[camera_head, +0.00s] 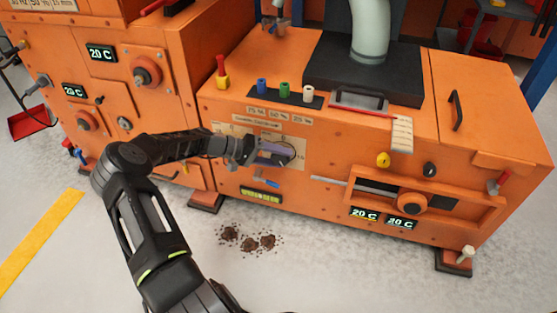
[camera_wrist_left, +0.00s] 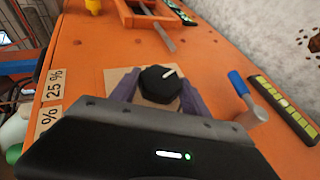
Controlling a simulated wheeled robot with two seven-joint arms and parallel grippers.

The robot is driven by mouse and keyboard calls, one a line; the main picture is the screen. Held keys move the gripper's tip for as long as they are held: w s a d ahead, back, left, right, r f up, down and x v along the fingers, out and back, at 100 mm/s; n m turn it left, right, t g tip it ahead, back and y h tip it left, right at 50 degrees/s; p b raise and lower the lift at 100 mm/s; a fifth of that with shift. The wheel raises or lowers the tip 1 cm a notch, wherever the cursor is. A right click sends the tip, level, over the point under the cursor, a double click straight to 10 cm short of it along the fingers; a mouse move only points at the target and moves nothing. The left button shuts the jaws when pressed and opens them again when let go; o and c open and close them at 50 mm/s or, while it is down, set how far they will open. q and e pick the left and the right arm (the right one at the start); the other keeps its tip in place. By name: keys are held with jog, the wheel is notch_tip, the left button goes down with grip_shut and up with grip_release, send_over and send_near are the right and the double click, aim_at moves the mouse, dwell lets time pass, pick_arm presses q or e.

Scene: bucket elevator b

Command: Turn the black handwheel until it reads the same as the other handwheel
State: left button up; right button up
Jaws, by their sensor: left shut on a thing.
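My left gripper (camera_head: 280,153) reaches the front of the orange machine and is shut on a black knob (camera_wrist_left: 160,84) with a white pointer line, set on a beige plate. In the left wrist view the purple fingers (camera_wrist_left: 157,92) sit on either side of the knob. In the head view the gripper mostly hides the knob. A black round handwheel (camera_head: 430,169) and a yellow one (camera_head: 383,159) sit further right on the same front, apart from my gripper. Below them, two small displays, a left one (camera_head: 364,214) and a right one (camera_head: 402,222), both seem to read 20 C.
An orange-red knob (camera_head: 412,203) sits in a slotted frame above the displays. A blue-handled lever (camera_wrist_left: 238,84) and a level strip (camera_wrist_left: 283,108) are beside the held knob. Brown debris (camera_head: 248,241) lies on the floor. Another orange machine (camera_head: 110,90) stands left.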

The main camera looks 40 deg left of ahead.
aim_at(273, 157)
pick_arm(q)
jog(key=shift+h, duration=0.3)
jog(key=o, duration=1.3)
jog(key=p+v, duration=0.2)
jog(key=v, duration=0.5)
jog(key=shift+s+a+r, duration=0.1)
jog(key=shift+s+a, duration=0.05)
jog(key=shift+s, duration=0.1)
jog(key=shift+s+a, duration=0.1)
